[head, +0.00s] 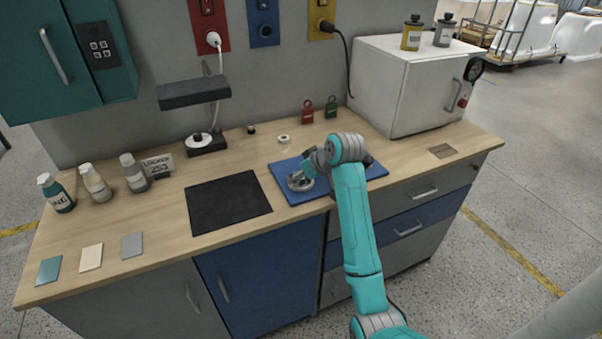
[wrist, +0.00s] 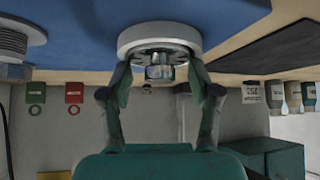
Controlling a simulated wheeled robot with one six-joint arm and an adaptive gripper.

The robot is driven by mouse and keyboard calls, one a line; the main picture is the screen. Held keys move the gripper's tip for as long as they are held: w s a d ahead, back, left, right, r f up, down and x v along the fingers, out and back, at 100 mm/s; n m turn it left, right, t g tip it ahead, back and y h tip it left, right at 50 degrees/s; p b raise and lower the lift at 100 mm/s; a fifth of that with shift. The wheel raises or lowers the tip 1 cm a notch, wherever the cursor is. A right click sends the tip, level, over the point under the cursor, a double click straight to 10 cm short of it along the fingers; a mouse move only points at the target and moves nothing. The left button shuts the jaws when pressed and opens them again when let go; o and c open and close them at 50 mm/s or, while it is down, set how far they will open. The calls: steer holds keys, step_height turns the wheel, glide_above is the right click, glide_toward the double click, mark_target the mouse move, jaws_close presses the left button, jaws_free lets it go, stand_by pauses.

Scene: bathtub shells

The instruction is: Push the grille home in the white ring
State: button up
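The white ring (wrist: 128,38) lies flat on the blue mat, and it also shows in the head view (head: 293,185) near the mat's left part. A dark slotted grille (wrist: 141,55) shows inside the ring, with a shiny metal piece (wrist: 160,72) at its middle. I cannot tell how deep or how level the grille sits. My gripper (wrist: 160,67) is over the ring, its two fingers wide apart on either side of the metal piece. The fingertips are close to the rim; whether they touch it is unclear. In the head view my gripper (head: 306,169) partly covers the ring.
The blue mat (head: 283,167) lies on the wooden worktop, beside a black mat (head: 228,202). A grey threaded part (wrist: 14,45) stands on the blue mat, mostly behind my arm in the head view. A white cabinet (head: 405,90) stands at the back right, bottles (head: 95,184) at the left.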

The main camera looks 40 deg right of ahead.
steer(key=o, duration=0.4)
steer(key=shift+f, duration=0.15)
steer(key=v, duration=1.2)
